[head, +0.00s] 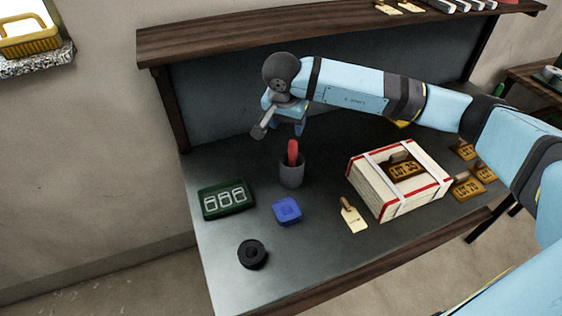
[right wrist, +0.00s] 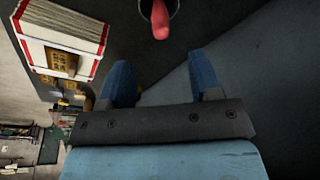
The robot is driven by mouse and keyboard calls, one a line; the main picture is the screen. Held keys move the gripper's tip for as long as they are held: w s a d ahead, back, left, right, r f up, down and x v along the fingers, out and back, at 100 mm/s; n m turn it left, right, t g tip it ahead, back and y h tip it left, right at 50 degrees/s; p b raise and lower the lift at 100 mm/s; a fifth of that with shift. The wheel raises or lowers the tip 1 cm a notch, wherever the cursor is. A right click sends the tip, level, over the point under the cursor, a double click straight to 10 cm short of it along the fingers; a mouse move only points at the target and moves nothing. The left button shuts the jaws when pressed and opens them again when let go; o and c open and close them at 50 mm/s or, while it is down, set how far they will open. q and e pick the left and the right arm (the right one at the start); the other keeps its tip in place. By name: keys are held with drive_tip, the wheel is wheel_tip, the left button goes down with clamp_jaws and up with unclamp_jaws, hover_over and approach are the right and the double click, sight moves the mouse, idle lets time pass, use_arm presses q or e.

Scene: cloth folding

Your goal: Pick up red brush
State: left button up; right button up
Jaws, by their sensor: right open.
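The red brush (head: 292,151) stands upright in a grey cup (head: 291,174) on the dark table, with only its upper red part showing above the rim. In the right wrist view the red brush (right wrist: 160,20) and the cup's rim (right wrist: 174,8) are at the top edge, beyond the fingertips. My right gripper (head: 287,130) is above and behind the cup, apart from the brush. In the right wrist view its two blue fingers (right wrist: 163,75) are spread with nothing between them. My left gripper does not show in either view.
A green tray (head: 212,208), a blue box (head: 287,211) and a black roll (head: 252,254) lie left and front of the cup. A white and red crate (head: 375,197) and a tag (head: 353,217) are to the right. A shelf (head: 220,38) runs overhead behind.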

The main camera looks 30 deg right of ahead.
sight(293, 141)
drive_tip(key=x, duration=0.3)
drive_tip(key=d+p+x, duration=0.1)
drive_tip(key=x, duration=0.3)
drive_tip(key=shift+w+d, duration=0.15)
drive_tip(key=shift+w, duration=0.05)
drive_tip(key=shift+w+f, duration=0.1)
drive_tip(key=shift+f, duration=0.4)
drive_tip(key=x, duration=0.1)
drive_tip(key=p+x, duration=0.1)
drive_tip(key=x, duration=0.2)
drive_tip(key=shift+w+d, duration=0.35)
drive_tip(key=shift+w, duration=0.05)
drive_tip(key=shift+w+d+f, duration=0.1)
drive_tip(key=shift+f, duration=0.4)
drive_tip(key=c, duration=1)
